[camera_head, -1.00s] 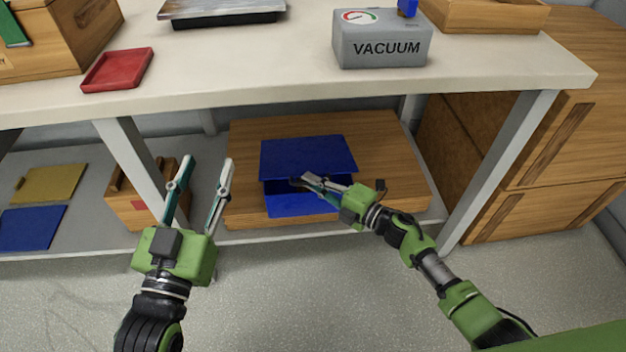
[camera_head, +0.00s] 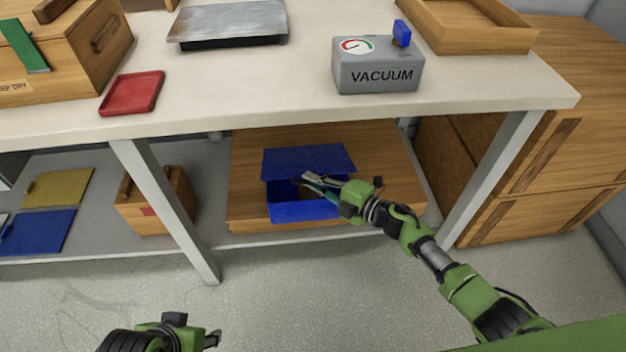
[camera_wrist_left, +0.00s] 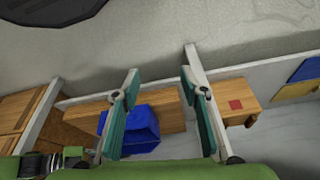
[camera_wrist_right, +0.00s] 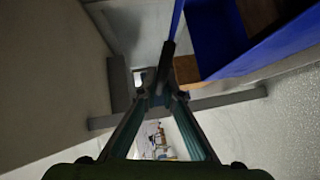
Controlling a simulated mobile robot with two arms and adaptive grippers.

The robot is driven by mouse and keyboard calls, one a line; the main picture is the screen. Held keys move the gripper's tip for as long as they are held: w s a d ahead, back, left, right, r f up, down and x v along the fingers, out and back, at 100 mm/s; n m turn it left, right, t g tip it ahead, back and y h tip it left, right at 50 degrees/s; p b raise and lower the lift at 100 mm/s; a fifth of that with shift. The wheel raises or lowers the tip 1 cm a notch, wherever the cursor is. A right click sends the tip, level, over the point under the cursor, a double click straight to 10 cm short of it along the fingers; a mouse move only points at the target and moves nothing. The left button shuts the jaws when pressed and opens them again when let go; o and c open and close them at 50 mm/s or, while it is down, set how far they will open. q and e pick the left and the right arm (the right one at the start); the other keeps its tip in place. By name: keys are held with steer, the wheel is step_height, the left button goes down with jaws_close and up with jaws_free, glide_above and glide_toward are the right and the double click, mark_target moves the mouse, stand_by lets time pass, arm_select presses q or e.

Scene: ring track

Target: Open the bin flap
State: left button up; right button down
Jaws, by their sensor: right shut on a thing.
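The blue bin (camera_head: 305,212) stands on a wooden board on the low shelf under the table. Its blue flap (camera_head: 308,159) is raised at the back, and the dark inside shows below it. My right gripper (camera_head: 310,182) is at the bin's opening, in front of the flap. In the right wrist view its fingertips (camera_wrist_right: 160,98) are closed on a dark bar, the flap handle (camera_wrist_right: 168,55), by the flap's blue edge. My left gripper is mostly out of the head view at the bottom; in the left wrist view its fingers (camera_wrist_left: 160,95) are apart and empty.
The table (camera_head: 270,95) overhangs the shelf, with a grey vacuum box (camera_head: 376,75) and a red tray (camera_head: 132,93) on top. A table leg (camera_head: 165,205) stands left of the bin. A wooden box (camera_head: 150,205) stands farther left. The floor in front is clear.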

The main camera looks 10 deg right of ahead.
steer(key=shift+w+d+r, duration=0.15)
steer(key=shift+r, duration=0.15)
arm_select(q)
step_height(320, 180, down, 12)
steer(key=g+p, duration=0.1)
steer(key=p, duration=0.4)
steer(key=shift+w+d, duration=0.15)
steer(key=shift+w, duration=0.05)
arm_select(e)
steer(key=shift+m+g+h, duration=0.3)
steer(key=shift+w+r, duration=0.45)
steer(key=shift+r, duration=0.25)
steer(key=shift+w+r, duration=0.4)
steer(key=shift+r, duration=0.25)
steer(key=shift+w+r, duration=0.45)
steer(key=shift+r, duration=0.25)
steer(key=c, duration=2.2)
jaws_free()
steer(key=shift+o, duration=0.2)
steer(key=shift+s, duration=0.15)
